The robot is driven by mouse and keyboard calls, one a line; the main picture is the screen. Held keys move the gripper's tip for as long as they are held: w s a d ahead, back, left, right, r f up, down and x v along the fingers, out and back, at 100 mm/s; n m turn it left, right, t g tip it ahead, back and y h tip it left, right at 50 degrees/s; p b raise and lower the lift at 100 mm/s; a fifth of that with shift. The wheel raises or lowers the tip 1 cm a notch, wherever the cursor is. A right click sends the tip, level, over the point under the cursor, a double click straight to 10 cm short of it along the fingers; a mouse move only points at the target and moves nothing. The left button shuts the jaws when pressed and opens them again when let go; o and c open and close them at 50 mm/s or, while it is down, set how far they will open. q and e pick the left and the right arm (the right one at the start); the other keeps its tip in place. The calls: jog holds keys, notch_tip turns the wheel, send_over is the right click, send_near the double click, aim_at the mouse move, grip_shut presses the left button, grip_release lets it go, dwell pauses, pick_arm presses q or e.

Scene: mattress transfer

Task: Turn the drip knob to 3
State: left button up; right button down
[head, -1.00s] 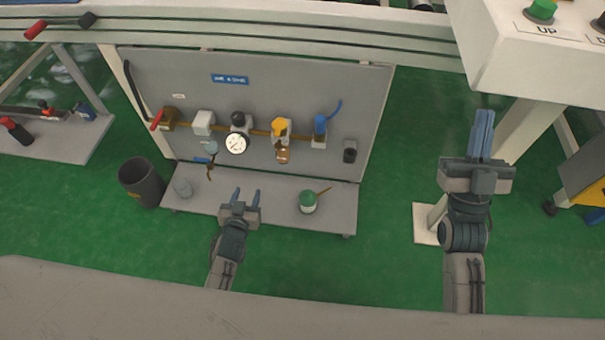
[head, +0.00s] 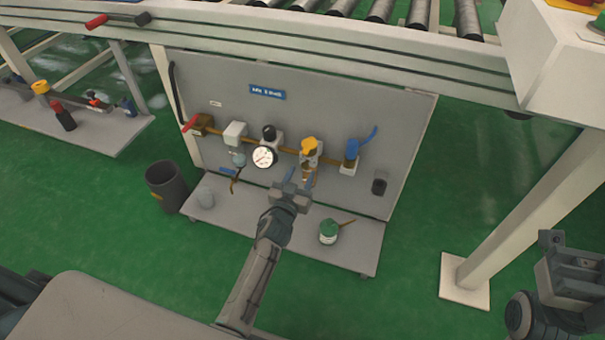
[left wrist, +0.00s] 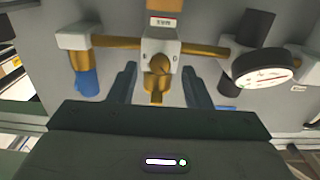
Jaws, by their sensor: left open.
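The yellow-topped unit (head: 309,147) sits on the brass pipe of the grey panel, between the round gauge and the blue-topped unit. In the left wrist view its white block (left wrist: 160,47) carries a small brass round part (left wrist: 158,64) with dark marks on either side. I cannot clearly read the marks or tell which part is the drip knob. My left gripper (head: 299,178) is open and empty, just below the unit; its fingers (left wrist: 159,84) appear on either side of the brass part, with no contact visible. My right gripper (head: 567,262) is at the right edge, its fingers unclear.
The gauge (head: 265,157) and blue-topped unit (head: 351,155) flank the work spot closely. A green-and-white pot (head: 328,232) with a brush stands on the low shelf (head: 357,253). A dark bin (head: 166,186) stands left. A white post (head: 510,217) rises at right.

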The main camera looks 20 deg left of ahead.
pick_arm(q)
jog(key=shift+w, duration=0.9)
jog(key=shift+c, duration=0.4)
grip_shut()
